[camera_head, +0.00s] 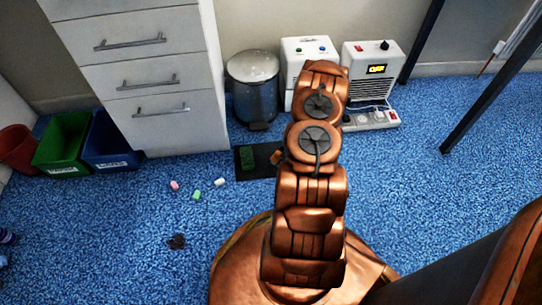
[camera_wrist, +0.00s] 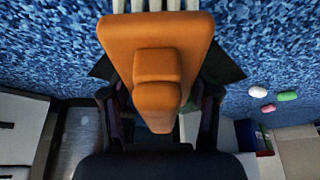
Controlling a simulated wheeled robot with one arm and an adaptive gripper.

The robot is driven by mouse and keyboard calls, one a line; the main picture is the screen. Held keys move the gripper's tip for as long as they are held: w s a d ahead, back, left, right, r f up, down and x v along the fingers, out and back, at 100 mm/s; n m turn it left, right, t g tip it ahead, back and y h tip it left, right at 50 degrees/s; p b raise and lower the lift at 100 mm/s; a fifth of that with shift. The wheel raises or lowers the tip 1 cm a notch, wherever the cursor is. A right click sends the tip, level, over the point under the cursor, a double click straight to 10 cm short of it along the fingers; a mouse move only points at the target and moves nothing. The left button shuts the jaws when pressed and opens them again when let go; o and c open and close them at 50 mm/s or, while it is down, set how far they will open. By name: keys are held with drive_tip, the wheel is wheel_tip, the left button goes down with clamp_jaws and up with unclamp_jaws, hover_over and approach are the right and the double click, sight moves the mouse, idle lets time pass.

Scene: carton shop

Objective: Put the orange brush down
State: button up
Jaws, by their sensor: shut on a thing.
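The orange brush (camera_wrist: 158,40) fills the middle of the wrist view, with pale bristles at the top edge of the picture. My gripper (camera_wrist: 160,98) is shut on it, with one dark finger on each side. In the head view only a small orange bit of the brush (camera_head: 277,156) shows beside my arm, and my gripper is hidden behind the arm. The brush is over or near a black mat (camera_head: 265,173) on the blue floor; I cannot tell whether it touches. The mat also shows behind the brush in the wrist view (camera_wrist: 226,66).
A green block (camera_head: 247,157) lies on the mat. Pink, green and white pieces (camera_head: 195,195) lie on the carpet to the left. A metal bin (camera_head: 254,85), white drawers (camera_head: 165,90) and two white appliances (camera_head: 370,70) stand behind. Carpet right of my arm is clear.

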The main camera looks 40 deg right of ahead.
drive_tip(key=b, duration=0.2)
hover_over(269, 156)
drive_tip(key=s, duration=0.1)
drive_tip(key=shift+d+f, duration=0.15)
drive_tip(key=shift+f, duration=0.25)
drive_tip(key=shift+f+b, duration=1)
drive_tip(key=shift+f, duration=0.8)
drive_tip(key=o, duration=1.6)
drive_tip(key=shift+c, duration=0.2)
